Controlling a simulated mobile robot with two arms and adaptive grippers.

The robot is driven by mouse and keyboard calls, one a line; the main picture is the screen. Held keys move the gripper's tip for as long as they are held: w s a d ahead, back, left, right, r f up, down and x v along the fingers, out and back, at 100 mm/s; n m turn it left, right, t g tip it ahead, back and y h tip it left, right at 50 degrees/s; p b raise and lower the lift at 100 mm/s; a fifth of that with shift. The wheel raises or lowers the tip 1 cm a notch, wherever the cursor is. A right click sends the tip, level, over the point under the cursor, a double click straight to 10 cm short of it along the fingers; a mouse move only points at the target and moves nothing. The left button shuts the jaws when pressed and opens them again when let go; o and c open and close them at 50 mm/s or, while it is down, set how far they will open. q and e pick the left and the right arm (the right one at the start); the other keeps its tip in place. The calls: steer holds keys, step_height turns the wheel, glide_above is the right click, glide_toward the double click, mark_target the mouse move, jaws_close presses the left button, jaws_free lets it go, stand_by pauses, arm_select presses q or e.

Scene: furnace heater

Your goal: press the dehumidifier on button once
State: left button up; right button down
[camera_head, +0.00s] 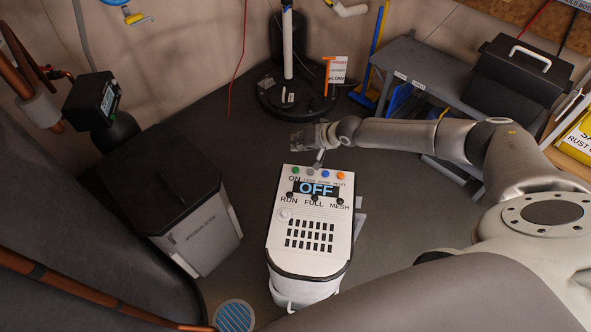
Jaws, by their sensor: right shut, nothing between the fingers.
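The white dehumidifier (282,247) stands upright on the floor in the middle of the head view. Its display (316,188) reads OFF in blue letters. Along the far edge of its top panel is a row of coloured buttons. The green button (294,171), at the left end, has the label ON below it. To its right are grey, blue and orange buttons. My right gripper (318,163) is shut and empty at the far edge of the panel, right of the green button. I cannot tell whether its tips touch the panel. My left gripper is out of view.
A dark lidded bin (163,185) stands to the left of the dehumidifier. A round black base with a white pipe (288,45) stands behind it. A grey bench (427,66) with a black case (520,75) is at the back right. A round floor drain (234,317) lies in front.

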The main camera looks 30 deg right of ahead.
steer(key=b, duration=0.6)
glide_above(298, 169)
steer(key=f, duration=0.7)
steer(key=shift+w, duration=0.25)
steer(key=shift+f, duration=0.55)
steer(key=shift+w+d+f, duration=0.1)
steer(key=shift+f, duration=0.05)
steer(key=shift+f+b, duration=0.2)
steer(key=shift+b, duration=0.15)
steer(key=shift+f, duration=0.15)
